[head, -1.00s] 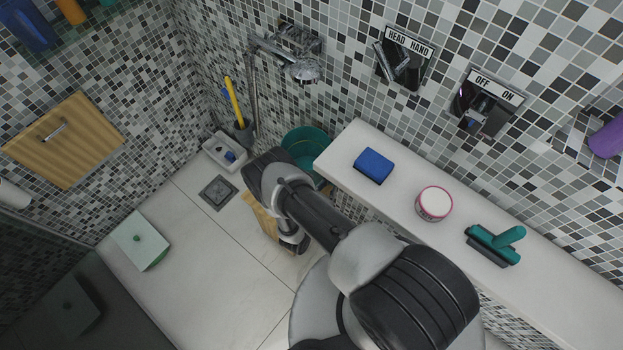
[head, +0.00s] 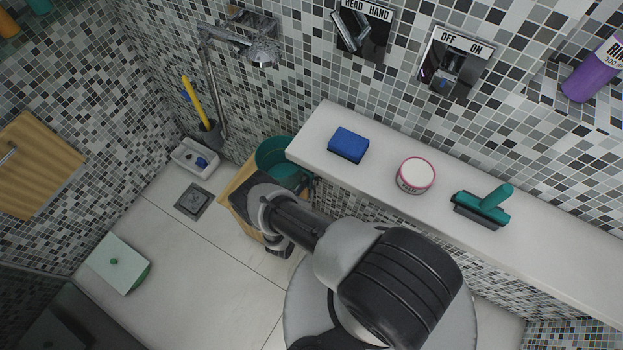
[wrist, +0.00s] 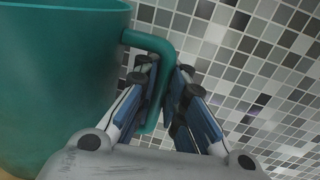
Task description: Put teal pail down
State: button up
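The teal pail (head: 272,152) is beside the left end of the white ledge, partly hidden by my arm. In the head view it overlaps the wooden stool (head: 238,184); whether it touches the stool top cannot be told. In the wrist view the pail (wrist: 60,80) fills the left side and looks upright. A sliver of tan surface shows under the pail at the lower left. The gripper's fingertips are hidden in the head view.
The white ledge (head: 385,205) carries a blue sponge (head: 348,145), a pink-rimmed tub (head: 415,175) and a teal squeegee (head: 483,208). A white tray (head: 194,158) and yellow-handled brush (head: 193,100) stand in the corner. A pale green-edged box (head: 117,262) lies on otherwise largely clear floor.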

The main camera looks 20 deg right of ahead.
jog(key=o, duration=0.5)
jog(key=shift+a, duration=0.1)
jog(key=v, duration=1.2)
jog(key=shift+s, duration=0.1)
